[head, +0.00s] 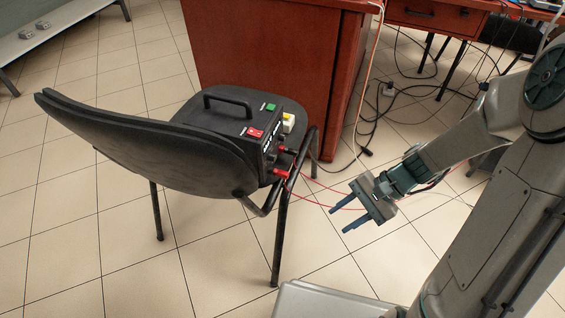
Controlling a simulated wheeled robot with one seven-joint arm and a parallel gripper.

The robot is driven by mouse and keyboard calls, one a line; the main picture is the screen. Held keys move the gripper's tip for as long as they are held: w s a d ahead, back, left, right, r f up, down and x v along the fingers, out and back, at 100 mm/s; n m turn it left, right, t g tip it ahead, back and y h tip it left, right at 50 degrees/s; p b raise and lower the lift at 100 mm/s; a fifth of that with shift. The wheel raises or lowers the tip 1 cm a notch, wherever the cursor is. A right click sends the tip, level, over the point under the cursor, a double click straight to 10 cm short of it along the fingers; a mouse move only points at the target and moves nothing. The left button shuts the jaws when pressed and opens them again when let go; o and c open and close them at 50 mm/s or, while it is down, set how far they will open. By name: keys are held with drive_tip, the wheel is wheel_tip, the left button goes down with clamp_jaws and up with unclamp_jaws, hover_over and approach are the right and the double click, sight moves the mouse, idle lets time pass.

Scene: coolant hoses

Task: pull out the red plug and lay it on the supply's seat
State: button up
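The power supply (270,150) is a black box with a carry handle, standing on the seat (192,110) of a black chair. A bright red plug (281,172) sits at its right-hand face, low down. A second, darker red plug or socket (288,150) shows just above it. Thin red leads run from this face to the right, toward my gripper. My gripper (339,221) is to the right of the chair, over the floor. Its two blue fingers are apart, with nothing seen between them. It is clear of the plug by a visible gap.
The chair's backrest (150,145) rises on the near left of the supply. A red-brown desk (275,70) stands behind the chair. Black cables (385,110) lie on the floor at the back right. The tiled floor between chair and gripper is mostly open, crossed by the red leads.

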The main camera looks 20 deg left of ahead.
drive_tip(key=w+a+f+m+y+p, duration=0.2)
drive_tip(key=w+a+m+y, duration=0.1)
drive_tip(key=a+m+y, duration=0.25)
drive_tip(key=m+t+y, duration=0.4)
drive_tip(key=m, duration=0.2)
approach(288, 176)
drive_tip(key=s+a, duration=0.1)
drive_tip(key=s, duration=0.1)
drive_tip(key=shift+w+a+f+m+t+y+p, duration=0.25)
drive_tip(key=shift+w+f+m+t, duration=0.1)
drive_tip(key=shift+t, duration=0.15)
drive_tip(key=shift+w+a+f+m+t+y+p, duration=0.2)
drive_tip(key=shift+w+f+m+t, duration=0.1)
drive_tip(key=shift+w+t, duration=0.15)
drive_tip(key=shift+w+a+b, duration=0.15)
drive_tip(key=shift+a+b, duration=0.1)
drive_tip(key=shift+a, duration=1.95)
drive_tip(key=shift+w+a+b, duration=0.15)
drive_tip(key=shift+a+b, duration=0.05)
drive_tip(key=shift+a, duration=2.05)
drive_tip(key=shift+r+p, duration=0.1)
drive_tip(key=shift+p, duration=0.5)
